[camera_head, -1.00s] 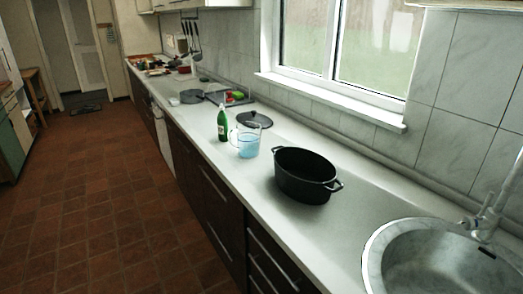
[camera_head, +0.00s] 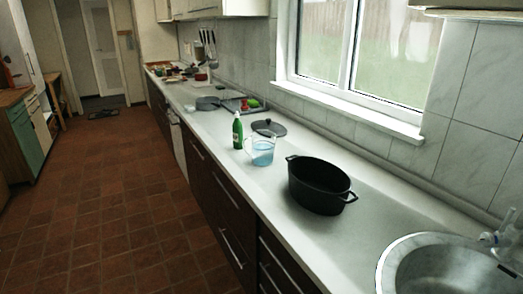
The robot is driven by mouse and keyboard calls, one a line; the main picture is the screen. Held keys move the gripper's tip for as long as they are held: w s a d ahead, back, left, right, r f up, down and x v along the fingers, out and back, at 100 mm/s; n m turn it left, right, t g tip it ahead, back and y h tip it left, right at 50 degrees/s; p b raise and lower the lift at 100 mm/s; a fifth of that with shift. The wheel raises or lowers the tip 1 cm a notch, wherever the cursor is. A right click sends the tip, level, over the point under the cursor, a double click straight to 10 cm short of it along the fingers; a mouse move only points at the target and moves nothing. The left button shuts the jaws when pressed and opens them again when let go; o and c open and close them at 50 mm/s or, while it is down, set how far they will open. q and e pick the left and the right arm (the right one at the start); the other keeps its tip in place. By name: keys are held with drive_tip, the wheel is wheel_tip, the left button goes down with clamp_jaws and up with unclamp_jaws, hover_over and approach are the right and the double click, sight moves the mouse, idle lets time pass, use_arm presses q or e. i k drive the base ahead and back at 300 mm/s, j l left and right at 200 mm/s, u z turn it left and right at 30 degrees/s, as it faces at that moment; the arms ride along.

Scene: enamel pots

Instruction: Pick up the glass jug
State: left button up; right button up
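The glass jug (camera_head: 262,153) stands upright on the white counter, a clear jug with blue liquid in it. Its handle points to the left, towards a green bottle (camera_head: 238,132) just beside it. A black pot (camera_head: 319,187) with two side handles stands to the right of the jug and nearer to me. Neither of my grippers shows in the head view.
A dark lid (camera_head: 268,128) lies behind the jug. A grey pan (camera_head: 207,104) and a tray with vegetables (camera_head: 247,104) lie farther back on the counter (camera_head: 232,189). A round sink (camera_head: 455,265) is at the lower right. The tiled floor (camera_head: 120,215) left of the counter is clear.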

sight(263, 142)
drive_tip(key=i+j, duration=0.3)
drive_tip(key=i+j+z, duration=0.1)
drive_tip(key=i+j, duration=0.15)
drive_tip(key=j, duration=0.2)
drive_tip(key=i+j, duration=0.25)
drive_tip(key=i+j+z, duration=0.1)
drive_tip(key=i+j, duration=0.2)
drive_tip(key=j, duration=0.2)
